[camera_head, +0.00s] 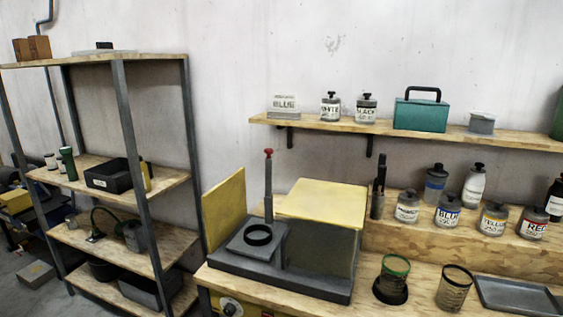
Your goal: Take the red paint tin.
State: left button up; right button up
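The red paint tin (533,225) stands upright near the right edge of the head view. It is a grey tin with a dark lid and a pale label reading RED in red letters. It stands on the raised wooden step (455,247) of the bench, to the right of the yellow tin (493,219). The blue tin (447,212) stands further left in the same row, and another grey labelled tin (406,207) is at the row's left end. A dark bottle (554,202) stands just behind and right of the red tin. Neither of my grippers is in view.
A metal tray (515,294) lies in front of the step, below the red tin. A mesh cup (454,288) and a green-rimmed cup (395,268) stand left of it. A wall shelf (340,123) runs above. A yellow-lidded box (320,199) and a shelving rack (125,110) stand left.

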aim_at(530, 228)
jog(key=z, duration=1.5)
